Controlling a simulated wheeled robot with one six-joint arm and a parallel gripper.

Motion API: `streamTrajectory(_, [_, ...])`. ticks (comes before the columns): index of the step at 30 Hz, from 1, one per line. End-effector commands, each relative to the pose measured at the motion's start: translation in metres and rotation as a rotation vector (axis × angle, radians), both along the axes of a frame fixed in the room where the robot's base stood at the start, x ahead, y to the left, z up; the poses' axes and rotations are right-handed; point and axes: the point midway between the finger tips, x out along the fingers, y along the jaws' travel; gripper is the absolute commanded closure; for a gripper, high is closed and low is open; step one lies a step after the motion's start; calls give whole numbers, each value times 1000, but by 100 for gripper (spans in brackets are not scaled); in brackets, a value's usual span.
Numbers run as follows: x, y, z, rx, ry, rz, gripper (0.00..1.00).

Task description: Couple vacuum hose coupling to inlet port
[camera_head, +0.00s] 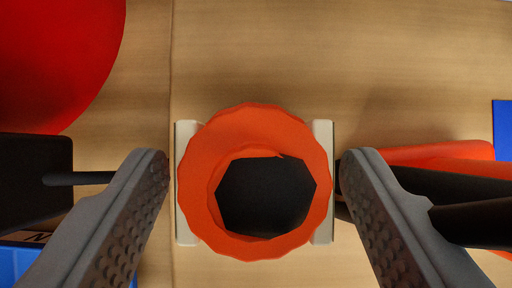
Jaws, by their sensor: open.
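An orange ring-shaped part with a scalloped rim (256,120), which looks like the hose coupling, sits in the middle of the camera_head view. Its opening is dark and roughly hexagonal. It rests between two pale upright blocks of a holder (323,185), seen from above. My gripper (256,168) is open, with one grey ridged finger on each side of the orange ring. The fingers show gaps to the ring and hold nothing. I cannot make out the inlet port.
A large red round object (55,55) fills the upper left. A red-orange item (440,152) lies at the right, partly behind my gripper. Blue pieces show at the right edge (503,130) and lower left (15,265). The wooden surface (300,50) is clear above the ring.

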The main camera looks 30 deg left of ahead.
Motion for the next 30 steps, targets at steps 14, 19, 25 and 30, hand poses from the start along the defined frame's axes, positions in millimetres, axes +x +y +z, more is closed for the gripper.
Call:
streamTrajectory(14, [0, 0, 0, 0, 0, 0, 79])
streamTrajectory(19, [0, 0, 1, 0, 0, 1, 79])
streamTrajectory(25, [0, 0, 4, 0, 0, 1, 79])
streamTrajectory(30, [0, 0, 6, 0, -1, 1, 79])
